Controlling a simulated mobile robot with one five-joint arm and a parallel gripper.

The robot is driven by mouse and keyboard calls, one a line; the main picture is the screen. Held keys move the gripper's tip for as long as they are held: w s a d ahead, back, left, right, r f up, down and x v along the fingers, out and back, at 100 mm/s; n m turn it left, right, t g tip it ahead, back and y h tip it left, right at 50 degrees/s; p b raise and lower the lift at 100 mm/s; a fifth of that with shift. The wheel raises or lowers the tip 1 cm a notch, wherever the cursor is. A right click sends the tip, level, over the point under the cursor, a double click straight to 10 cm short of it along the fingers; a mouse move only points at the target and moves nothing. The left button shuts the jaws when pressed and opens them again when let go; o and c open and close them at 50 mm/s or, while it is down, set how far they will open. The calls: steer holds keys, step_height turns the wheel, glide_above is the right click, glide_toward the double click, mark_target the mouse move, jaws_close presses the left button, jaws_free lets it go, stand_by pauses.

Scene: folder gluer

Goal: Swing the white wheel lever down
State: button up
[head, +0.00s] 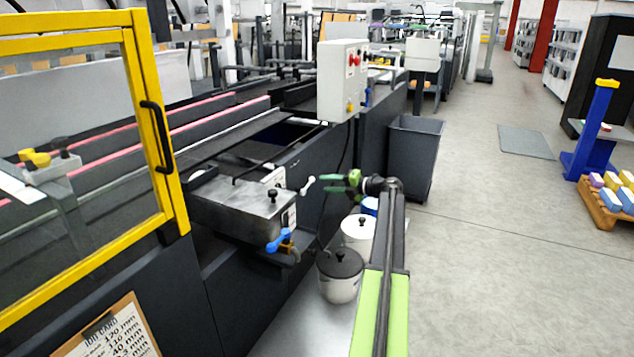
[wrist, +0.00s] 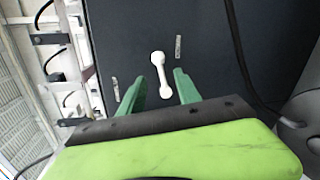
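The white wheel lever (head: 308,185) is a short bar with rounded ends on the dark side panel of the machine. In the head view it slants up to the right. In the wrist view the lever (wrist: 161,75) lies ahead of my gripper, its near end seen between the two green fingers. My gripper (head: 325,180) is open and empty, pointing left at the lever with a small gap in the head view. The fingers also show in the wrist view (wrist: 160,77), apart on either side of the lever's line. I cannot tell the exact depth gap.
A blue lever (head: 279,240) sits on the glue box (head: 243,208) to the left. Pots, one with a black lid (head: 340,265) and one with a white lid (head: 358,227), stand below my arm. A grey bin (head: 415,155) stands behind.

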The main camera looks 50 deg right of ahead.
steer(key=p+v, duration=0.1)
steer(key=v, duration=0.9)
steer(key=shift+s+d+p, duration=0.15)
steer(key=shift+s+p, duration=0.15)
